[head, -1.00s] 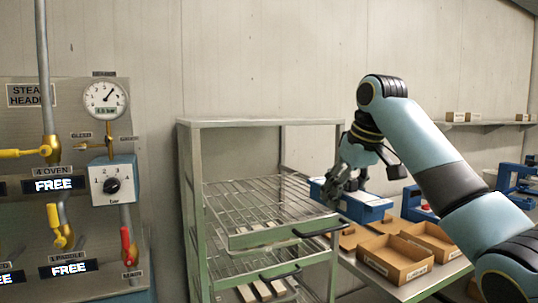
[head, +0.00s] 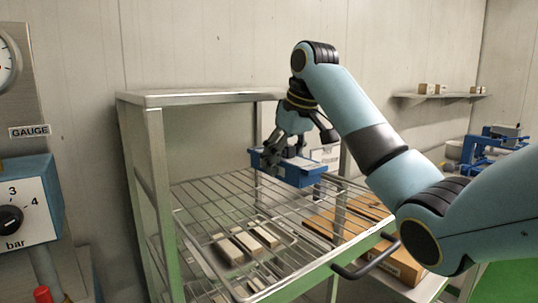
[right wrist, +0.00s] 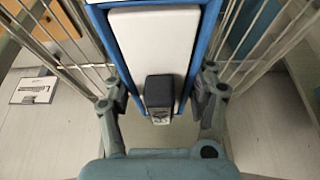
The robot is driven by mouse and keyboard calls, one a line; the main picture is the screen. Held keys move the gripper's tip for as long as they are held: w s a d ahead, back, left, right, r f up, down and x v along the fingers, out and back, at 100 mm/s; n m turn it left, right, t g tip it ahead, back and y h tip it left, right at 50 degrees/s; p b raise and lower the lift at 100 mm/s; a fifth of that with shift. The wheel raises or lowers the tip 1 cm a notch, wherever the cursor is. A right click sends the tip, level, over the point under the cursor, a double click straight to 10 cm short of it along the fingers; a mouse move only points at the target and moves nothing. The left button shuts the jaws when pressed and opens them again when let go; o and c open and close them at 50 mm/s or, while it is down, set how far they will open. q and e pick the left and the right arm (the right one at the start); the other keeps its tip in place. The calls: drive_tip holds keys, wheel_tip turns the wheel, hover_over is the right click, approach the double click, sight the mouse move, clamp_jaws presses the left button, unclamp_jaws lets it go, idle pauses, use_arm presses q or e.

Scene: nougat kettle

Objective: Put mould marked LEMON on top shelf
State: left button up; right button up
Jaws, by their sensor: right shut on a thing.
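A blue mould (head: 300,177) with a white top is held by my right gripper (head: 282,158). The mould hangs over the back right part of the rack's upper wire shelf (head: 215,195); whether it touches the wires I cannot tell. In the right wrist view the mould's white face (right wrist: 153,45) and blue rim lie between the two fingers (right wrist: 160,105), with a dark knob near the fingertips. No LEMON marking is readable on it. My left gripper is not in view.
The steam panel's dial box (head: 25,205) is at left. Much of the wire shelf is bare.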

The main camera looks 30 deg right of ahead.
drive_tip(key=shift+w+r, duration=0.1)
drive_tip(key=shift+w, duration=0.3)
drive_tip(key=shift+f, duration=2.35)
drive_tip(key=shift+f, duration=0.55)
drive_tip(key=o, duration=1.7)
drive_tip(key=shift+s, duration=0.1)
drive_tip(key=shift+o, duration=0.2)
drive_tip(key=shift+f, duration=0.1)
drive_tip(key=shift+o, duration=1.4)
